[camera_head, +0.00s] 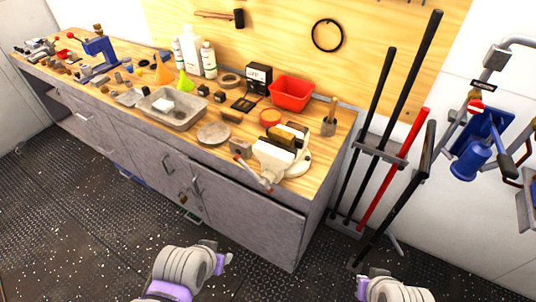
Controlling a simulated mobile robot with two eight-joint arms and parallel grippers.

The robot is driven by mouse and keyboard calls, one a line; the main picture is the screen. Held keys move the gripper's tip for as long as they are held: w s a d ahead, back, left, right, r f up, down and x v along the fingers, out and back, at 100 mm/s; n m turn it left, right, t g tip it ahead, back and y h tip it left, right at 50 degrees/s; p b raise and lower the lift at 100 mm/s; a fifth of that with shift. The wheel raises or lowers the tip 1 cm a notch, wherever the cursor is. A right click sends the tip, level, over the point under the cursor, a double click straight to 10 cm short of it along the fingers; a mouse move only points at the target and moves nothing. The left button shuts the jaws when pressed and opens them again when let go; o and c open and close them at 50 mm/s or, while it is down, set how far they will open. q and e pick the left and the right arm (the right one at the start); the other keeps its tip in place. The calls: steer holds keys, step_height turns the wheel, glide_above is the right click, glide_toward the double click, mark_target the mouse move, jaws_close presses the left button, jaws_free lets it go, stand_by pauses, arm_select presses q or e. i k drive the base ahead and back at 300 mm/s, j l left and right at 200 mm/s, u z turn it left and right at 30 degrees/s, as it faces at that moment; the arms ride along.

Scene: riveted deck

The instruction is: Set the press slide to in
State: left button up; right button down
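A blue press-like tool (100,50) stands on the left part of the wooden bench, small and far off. Another blue device (480,145) with a cylinder and lever arms hangs at the wall on the right. I cannot tell for certain which one carries the press slide, nor the position of any slide. My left gripper (224,260) is low over the floor in front of the bench, apart from everything. My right gripper (361,288) is at the bottom edge, partly cut off, also away from everything. Their finger gaps are too small to judge.
A cream vise (278,158) with a protruding handle sits at the bench's right end. A grey tray (172,108), a red bin (291,93) and bottles (190,50) crowd the bench. Long-handled tools (390,150) stand in a rack right of it. The dark floor (80,220) in front is mostly clear.

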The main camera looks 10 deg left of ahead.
mark_target(87, 71)
steer(key=u, duration=1.65)
steer(key=i+z, duration=0.1)
steer(key=z, duration=0.75)
steer(key=i+j+z, duration=0.25)
steer(key=j+z, duration=0.25)
steer(key=i+j+z, duration=0.3)
steer(key=j, duration=0.2)
steer(key=i+j+z, duration=0.1)
steer(key=j+z, duration=0.25)
steer(key=j, duration=0.7)
steer(key=i+j, duration=0.1)
steer(key=j, duration=0.65)
steer(key=i+j+z, duration=0.1)
steer(key=j, duration=0.6)
steer(key=i+j, duration=0.1)
steer(key=j, duration=0.65)
steer(key=z, duration=0.05)
